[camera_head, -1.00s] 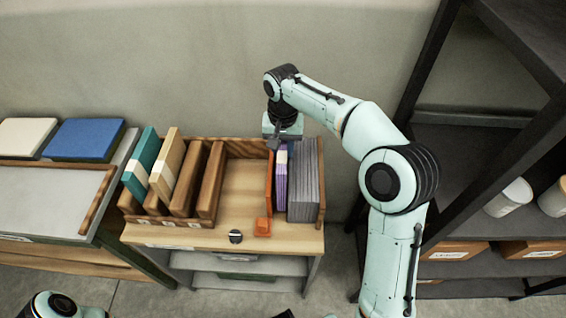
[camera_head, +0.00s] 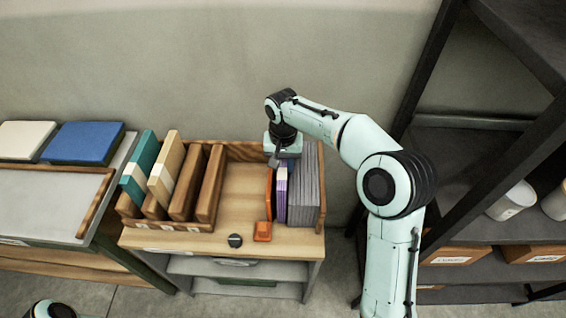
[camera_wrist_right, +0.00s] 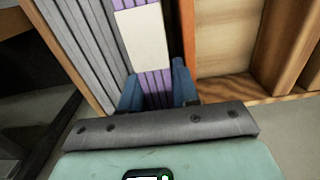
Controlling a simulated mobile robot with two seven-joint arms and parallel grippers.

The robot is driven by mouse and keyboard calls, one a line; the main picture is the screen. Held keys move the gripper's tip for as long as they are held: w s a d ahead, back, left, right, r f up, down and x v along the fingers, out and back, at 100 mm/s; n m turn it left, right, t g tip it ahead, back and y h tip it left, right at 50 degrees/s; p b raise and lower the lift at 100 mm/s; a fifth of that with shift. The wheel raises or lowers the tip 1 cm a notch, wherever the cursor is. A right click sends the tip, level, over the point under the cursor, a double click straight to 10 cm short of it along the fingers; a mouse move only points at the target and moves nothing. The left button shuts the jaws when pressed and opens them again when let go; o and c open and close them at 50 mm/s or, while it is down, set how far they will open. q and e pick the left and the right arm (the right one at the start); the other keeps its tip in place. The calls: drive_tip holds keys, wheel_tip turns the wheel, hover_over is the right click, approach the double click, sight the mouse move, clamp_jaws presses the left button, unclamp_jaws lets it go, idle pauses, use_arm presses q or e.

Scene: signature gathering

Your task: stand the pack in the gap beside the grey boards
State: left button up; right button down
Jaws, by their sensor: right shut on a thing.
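The pack (camera_head: 281,192) is purple with a white band. It stands upright in the wooden rack, in the narrow gap between the grey boards (camera_head: 305,190) on its right and an orange divider (camera_head: 269,192) on its left. My right gripper (camera_head: 275,160) is at the pack's back top end and shut on it. In the right wrist view, the blue fingertips (camera_wrist_right: 157,92) sit on both sides of the pack (camera_wrist_right: 143,40), with the grey boards (camera_wrist_right: 85,45) close at left. Whether its bottom rests on the rack floor is hidden. My left gripper is out of view.
Wooden dividers (camera_head: 210,185) hold a teal binder (camera_head: 140,167) and a tan binder (camera_head: 163,165) at the left. The middle bay is empty. An orange block (camera_head: 263,231) and a dark knob (camera_head: 235,240) sit at the front edge. A black shelf unit stands right.

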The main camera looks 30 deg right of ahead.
drive_tip(key=shift+s+f, duration=0.15)
drive_tip(key=shift+f, duration=0.3)
drive_tip(key=c, duration=0.8)
unclamp_jaws()
drive_tip(key=shift+a+f, duration=0.1)
drive_tip(key=shift+f, duration=0.05)
drive_tip(key=shift+c, duration=0.2)
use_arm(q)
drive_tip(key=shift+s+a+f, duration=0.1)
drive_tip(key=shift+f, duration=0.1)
use_arm(e)
drive_tip(key=shift+f, duration=0.1)
drive_tip(key=shift+r, duration=0.45)
drive_tip(key=r+p, duration=0.2)
drive_tip(key=r, duration=1)
drive_tip(key=shift+w+r+p, duration=0.2)
drive_tip(key=shift+p, duration=0.1)
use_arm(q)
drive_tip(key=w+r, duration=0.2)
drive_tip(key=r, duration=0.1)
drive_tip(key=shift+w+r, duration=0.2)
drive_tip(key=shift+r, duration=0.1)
use_arm(e)
drive_tip(key=shift+s+r, duration=0.1)
drive_tip(key=shift+r, duration=0.15)
